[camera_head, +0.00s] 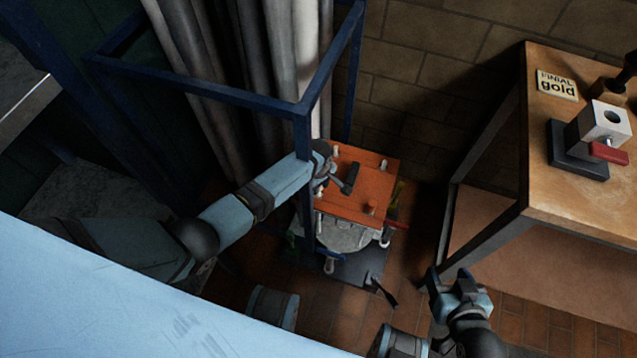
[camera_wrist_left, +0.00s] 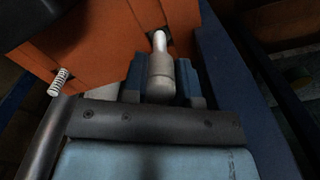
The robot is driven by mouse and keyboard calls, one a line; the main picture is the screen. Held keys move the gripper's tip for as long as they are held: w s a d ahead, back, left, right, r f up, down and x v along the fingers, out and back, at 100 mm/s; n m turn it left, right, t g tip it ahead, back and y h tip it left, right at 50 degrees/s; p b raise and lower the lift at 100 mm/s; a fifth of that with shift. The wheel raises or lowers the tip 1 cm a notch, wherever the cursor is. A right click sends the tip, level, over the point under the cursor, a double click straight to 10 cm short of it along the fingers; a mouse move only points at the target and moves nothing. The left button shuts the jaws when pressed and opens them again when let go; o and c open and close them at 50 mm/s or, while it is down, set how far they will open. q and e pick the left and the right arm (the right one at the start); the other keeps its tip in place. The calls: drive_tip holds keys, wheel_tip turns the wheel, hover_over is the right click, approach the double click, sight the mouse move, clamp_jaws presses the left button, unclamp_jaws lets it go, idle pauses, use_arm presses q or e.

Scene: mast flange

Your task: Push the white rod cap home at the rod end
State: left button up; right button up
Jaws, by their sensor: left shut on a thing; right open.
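My left gripper (camera_head: 328,178) is at the left edge of the orange plate (camera_head: 372,200). In the left wrist view its blue fingers (camera_wrist_left: 161,82) are shut around a pale grey-white cylinder (camera_wrist_left: 160,68), which looks like the rod cap. A narrower, brighter white tip (camera_wrist_left: 159,40) extends from it toward a dark notch in the orange plate (camera_wrist_left: 100,45). I cannot tell whether the cap touches the rod end or how far it is seated. The head view hides the cap behind the gripper. My right gripper (camera_head: 459,282) is open and empty, low at the right.
A dark blue frame post (camera_head: 303,140) stands close beside my left wrist. Grey pipes (camera_head: 250,60) hang behind it. A white ribbed stud (camera_wrist_left: 59,80) sticks out of the plate.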

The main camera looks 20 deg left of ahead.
use_arm(q)
drive_tip(key=shift+f+b, duration=0.8)
drive_tip(key=shift+f, duration=0.5)
use_arm(e)
drive_tip(key=shift+f, duration=0.85)
use_arm(q)
drive_tip(key=o, duration=1)
wheel_tip(320, 180, up, 5)
drive_tip(key=shift+r+p, duration=0.15)
drive_tip(key=shift+p, duration=1.05)
wheel_tip(320, 180, up, 8)
drive_tip(key=shift+f+p, duration=0.15)
drive_tip(key=shift+p, duration=0.85)
drive_tip(key=shift+r, duration=0.4)
use_arm(e)
drive_tip(key=shift+s+d+r, duration=0.1)
drive_tip(key=shift+d+r, duration=0.05)
drive_tip(key=shift+r, duration=0.8)
drive_tip(key=shift+r, duration=0.25)
